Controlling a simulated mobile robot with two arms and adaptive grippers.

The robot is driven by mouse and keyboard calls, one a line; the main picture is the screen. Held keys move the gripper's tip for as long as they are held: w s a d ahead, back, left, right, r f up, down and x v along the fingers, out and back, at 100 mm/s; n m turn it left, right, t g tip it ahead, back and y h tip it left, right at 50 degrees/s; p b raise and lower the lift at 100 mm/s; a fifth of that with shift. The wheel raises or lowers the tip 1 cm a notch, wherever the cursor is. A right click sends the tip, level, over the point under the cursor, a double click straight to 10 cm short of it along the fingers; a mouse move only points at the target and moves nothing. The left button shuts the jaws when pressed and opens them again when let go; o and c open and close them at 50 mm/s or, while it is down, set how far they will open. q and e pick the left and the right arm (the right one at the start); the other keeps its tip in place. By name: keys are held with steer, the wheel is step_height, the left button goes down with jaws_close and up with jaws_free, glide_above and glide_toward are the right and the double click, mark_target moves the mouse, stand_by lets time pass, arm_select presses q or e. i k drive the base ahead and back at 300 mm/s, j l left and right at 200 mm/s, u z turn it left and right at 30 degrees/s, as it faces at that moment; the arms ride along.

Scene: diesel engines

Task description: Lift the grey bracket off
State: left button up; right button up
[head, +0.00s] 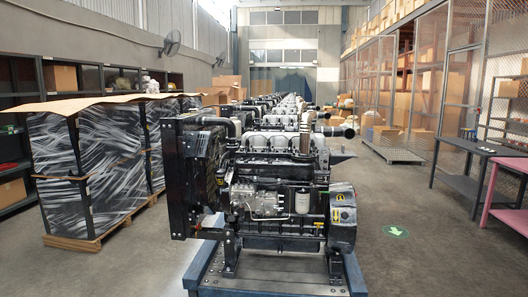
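A dark diesel engine (285,190) with silver-grey parts stands in the middle of the head view, with a black radiator (190,175) at its left end. A silver-grey metal block (258,201) is on its near side, left of a white cylindrical filter (302,201). I cannot pick out with certainty which grey part is the bracket. Neither of my grippers shows in this view.
The engine rests on a blue-grey stand (275,285). More engines line up behind it. Wrapped crates (85,170) stand on the left, a dark table (470,185) on the right. The grey floor (430,250) is clear at the right front.

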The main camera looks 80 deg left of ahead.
mark_target(342, 153)
steer(key=j+u, duration=0.1)
steer(key=u, duration=2.75)
steer(key=i+l+u, duration=0.35)
steer(key=l+u, duration=0.15)
steer(key=i+l+u, duration=0.1)
steer(key=l+u, duration=0.15)
steer(key=l, duration=0.2)
steer(key=i+l+u, duration=0.1)
steer(key=l+u, duration=0.15)
steer(key=l, duration=0.15)
